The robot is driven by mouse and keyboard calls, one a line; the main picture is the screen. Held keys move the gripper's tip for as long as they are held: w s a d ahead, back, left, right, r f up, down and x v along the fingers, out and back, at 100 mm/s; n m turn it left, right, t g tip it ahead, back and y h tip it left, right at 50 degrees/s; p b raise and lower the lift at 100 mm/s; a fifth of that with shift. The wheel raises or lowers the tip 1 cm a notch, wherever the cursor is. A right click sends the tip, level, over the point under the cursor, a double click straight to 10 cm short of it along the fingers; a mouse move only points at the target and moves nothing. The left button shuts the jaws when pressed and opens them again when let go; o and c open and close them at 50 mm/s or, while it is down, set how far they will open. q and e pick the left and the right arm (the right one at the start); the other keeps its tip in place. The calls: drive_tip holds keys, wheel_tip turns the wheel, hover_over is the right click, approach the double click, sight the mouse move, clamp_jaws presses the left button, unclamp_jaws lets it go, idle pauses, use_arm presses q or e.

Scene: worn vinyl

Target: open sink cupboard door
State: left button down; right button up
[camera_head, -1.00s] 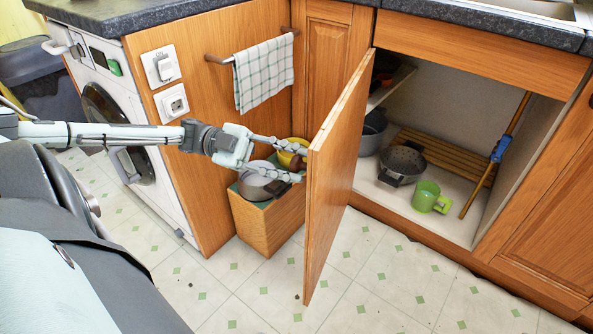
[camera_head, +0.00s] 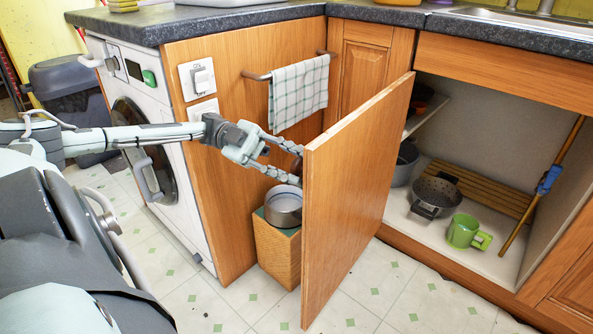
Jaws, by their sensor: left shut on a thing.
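The sink cupboard door (camera_head: 350,190) stands wide open, swung out to the left of its opening, with its inner face toward the view. My left gripper (camera_head: 298,166) reaches to the door's outer side from the left. The cupboard interior (camera_head: 480,130) is in plain view to the right. My right gripper is not in view.
Inside the cupboard are a dark colander (camera_head: 436,195), a green mug (camera_head: 467,232), a wooden slatted rack (camera_head: 490,190) and a stick with a blue clip (camera_head: 549,178). A wooden box (camera_head: 277,247) with a pot (camera_head: 284,206) stands left of the door. A washing machine (camera_head: 150,130) is further left.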

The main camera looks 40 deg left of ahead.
use_arm(q)
drive_tip(key=shift+a, duration=0.15)
idle(0.3)
drive_tip(key=c, duration=1.1)
unclamp_jaws()
wheel_tip(320, 180, up, 10)
